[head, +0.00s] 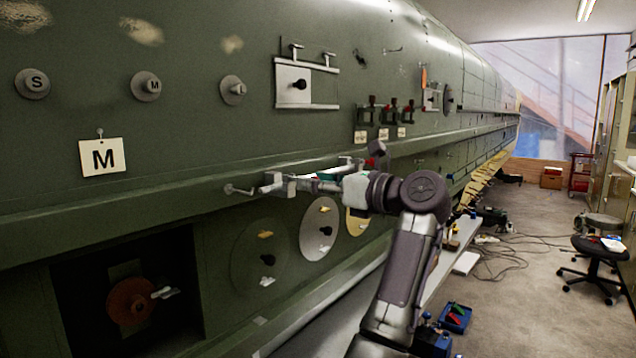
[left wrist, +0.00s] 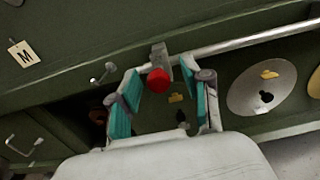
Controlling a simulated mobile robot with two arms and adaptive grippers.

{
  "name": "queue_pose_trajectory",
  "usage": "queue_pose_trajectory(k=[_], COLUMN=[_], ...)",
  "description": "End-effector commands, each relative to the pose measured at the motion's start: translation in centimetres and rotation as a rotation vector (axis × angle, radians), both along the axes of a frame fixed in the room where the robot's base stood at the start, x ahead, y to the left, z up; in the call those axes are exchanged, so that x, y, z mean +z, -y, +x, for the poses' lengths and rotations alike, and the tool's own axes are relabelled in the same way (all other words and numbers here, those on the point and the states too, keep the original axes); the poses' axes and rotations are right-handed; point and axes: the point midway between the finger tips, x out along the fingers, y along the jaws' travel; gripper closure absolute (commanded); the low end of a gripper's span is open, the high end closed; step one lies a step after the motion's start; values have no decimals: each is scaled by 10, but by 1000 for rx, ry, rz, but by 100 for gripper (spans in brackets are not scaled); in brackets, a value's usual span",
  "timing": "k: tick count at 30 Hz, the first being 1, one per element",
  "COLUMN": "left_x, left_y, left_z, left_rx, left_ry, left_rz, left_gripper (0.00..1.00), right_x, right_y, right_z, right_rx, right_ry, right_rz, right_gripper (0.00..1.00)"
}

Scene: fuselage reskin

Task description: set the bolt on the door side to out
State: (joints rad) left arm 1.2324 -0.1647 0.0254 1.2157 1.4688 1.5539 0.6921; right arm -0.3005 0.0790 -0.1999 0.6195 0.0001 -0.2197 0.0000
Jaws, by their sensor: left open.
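My left gripper (head: 312,179) is at the ledge of the green fuselage wall, its fingers pointing toward the wall. In the left wrist view its teal-padded fingers (left wrist: 168,84) are spread apart. A red knob (left wrist: 159,80) on a grey metal block (left wrist: 159,56) shows between the fingers near their tips; contact is not clear. A pale rod (left wrist: 250,40) runs right from there along the ledge. In the head view the fingers partly cover the block (head: 276,184). A small metal peg (head: 236,190) sticks out left of it. I cannot tell whether the knob belongs to the bolt.
Below the ledge is a dark recess with an orange disc (head: 131,300). Round plates (head: 311,236) lie right of it. An M tag (head: 101,157) hangs above the ledge. Red-topped switches (head: 390,106) are farther along. The floor at right holds cables and a stool (head: 597,250).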

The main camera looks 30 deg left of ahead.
Motion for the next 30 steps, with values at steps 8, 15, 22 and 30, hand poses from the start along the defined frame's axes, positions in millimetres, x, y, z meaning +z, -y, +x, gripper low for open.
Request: queue_pose_trajectory(k=[8,15,22,30], left_x=[0,0,0,0], left_y=[33,69,79,78], left_z=[-1,-4,-5,-5], left_rx=[-4,-4,-2,-2], left_ry=[-1,-2,0,-1], left_rz=[0,0,2,2], left_gripper=[52,52,52,52], right_x=[0,0,0,0], right_y=[0,1,1,0], right_z=[1,1,1,1], right_rx=[1,1,1,0], right_ry=[1,1,1,1], right_rz=[0,-1,-1,-1], right_gripper=[60,60,60,60])
